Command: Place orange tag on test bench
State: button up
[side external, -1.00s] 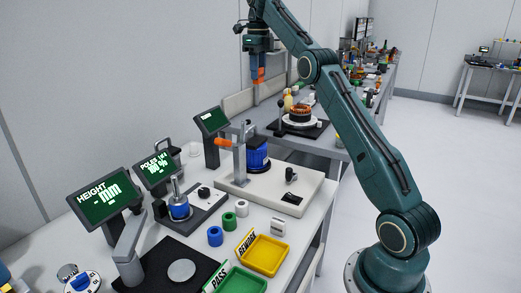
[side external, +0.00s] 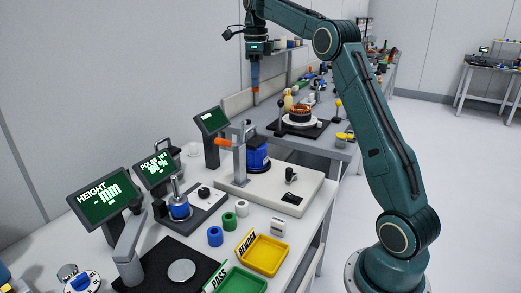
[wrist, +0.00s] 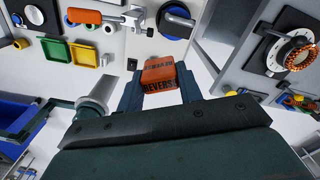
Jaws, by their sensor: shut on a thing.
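My gripper (side external: 255,90) hangs in the air above the benches, pointing down. In the wrist view my gripper (wrist: 160,82) is shut on the orange tag (wrist: 159,74), which carries dark lettering ending in "REVERS". In the side view the orange tag (side external: 255,91) is only a small orange spot at the fingertips. The test bench (side external: 316,215) stands below and nearer the camera, with a cream press plate (side external: 262,205) on it. The tag is apart from the bench.
On the bench stand an orange-handled clamp (side external: 239,155) with a blue part (side external: 258,155), a yellow tray (side external: 264,254), a green tray (side external: 243,281) and several screens. A far bench holds a copper-wound stator (side external: 300,113) on a black base. Bare bench lies along the right edge.

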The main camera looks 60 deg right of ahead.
jog(key=s+a+f+n, duration=0.6)
jog(key=s+a, duration=0.1)
jog(key=s, duration=0.2)
jog(key=s+a+f+n, duration=0.6)
jog(key=s+a, duration=0.1)
jog(key=s, duration=0.2)
jog(key=shift+a+f+n, duration=0.15)
jog(key=shift+a+n, duration=0.2)
jog(key=shift+n, duration=0.05)
jog(key=shift+f, duration=0.1)
notch_tip(320, 180, down, 16)
dwell(0.4)
jog(key=shift+f, duration=0.1)
jog(key=shift+f, duration=1.8)
jog(key=shift+f, duration=0.15)
